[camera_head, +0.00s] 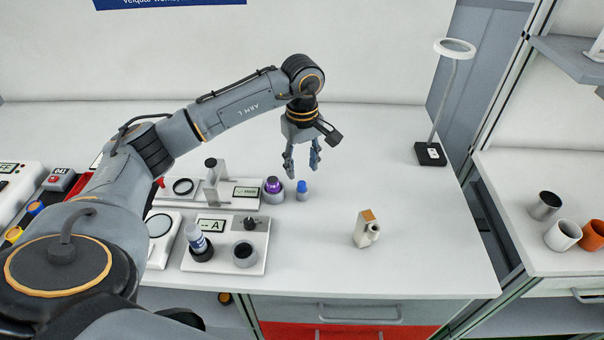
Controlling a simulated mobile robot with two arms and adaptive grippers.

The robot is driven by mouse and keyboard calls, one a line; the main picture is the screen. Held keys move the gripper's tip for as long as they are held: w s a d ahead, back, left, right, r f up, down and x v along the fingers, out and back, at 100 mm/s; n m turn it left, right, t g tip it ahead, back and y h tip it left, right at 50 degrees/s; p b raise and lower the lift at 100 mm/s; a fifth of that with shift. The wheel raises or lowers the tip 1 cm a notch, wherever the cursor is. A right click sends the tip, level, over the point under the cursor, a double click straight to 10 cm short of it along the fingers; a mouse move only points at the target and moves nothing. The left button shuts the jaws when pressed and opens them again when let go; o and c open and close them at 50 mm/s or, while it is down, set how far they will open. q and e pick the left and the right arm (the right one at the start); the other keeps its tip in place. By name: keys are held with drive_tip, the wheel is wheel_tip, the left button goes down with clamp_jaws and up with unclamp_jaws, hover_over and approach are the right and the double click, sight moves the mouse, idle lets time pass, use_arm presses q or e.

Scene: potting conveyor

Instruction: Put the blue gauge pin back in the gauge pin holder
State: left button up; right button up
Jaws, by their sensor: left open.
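A small upright piece with a blue top and grey lower part (302,191) stands on the white table; it looks like the blue gauge pin. My left gripper (302,172) points down just above and behind it in the picture, open and empty, its fingers apart from it. A purple-topped piece (273,185) in a grey round base stands close to its left. I cannot tell for sure which thing is the gauge pin holder. Pieces with orange and blue (36,208) and yellow (14,234) parts show at the far left, partly cut off by my left arm. My right gripper is out of view.
Instrument plates with displays, including one with a vial (196,238) and a dark-rimmed cup (245,254), stand left of centre. A beige bottle-like piece (362,233) stands to the right. A ring lamp (431,153) is at the back right. The table's right half is mostly clear.

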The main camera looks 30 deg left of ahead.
sight(302, 183)
use_arm(q)
wheel_tip(302, 183, up, 8)
drive_tip(key=shift+f, duration=0.15)
drive_tip(key=shift+f, duration=0.1)
idle(0.5)
